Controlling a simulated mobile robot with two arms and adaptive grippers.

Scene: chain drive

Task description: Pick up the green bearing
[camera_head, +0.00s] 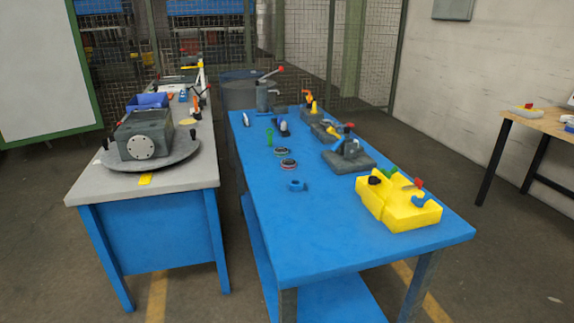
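A small green part (269,137) stands on the blue table (330,240), left of its middle. It is too small for me to tell if it is the green bearing. Two dark ring-shaped parts, one farther back (281,151) and one nearer (288,165), lie just in front of it. Another green piece (393,173) shows on the yellow block (400,207) at the right. Neither of my grippers is in view.
A small blue part (297,185) lies in front of the rings. A dark fixture (348,158) stands right of them, with more tools along the back. The table's front left is clear. A grey-topped bench (95,185) with a machine vise (143,135) stands left.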

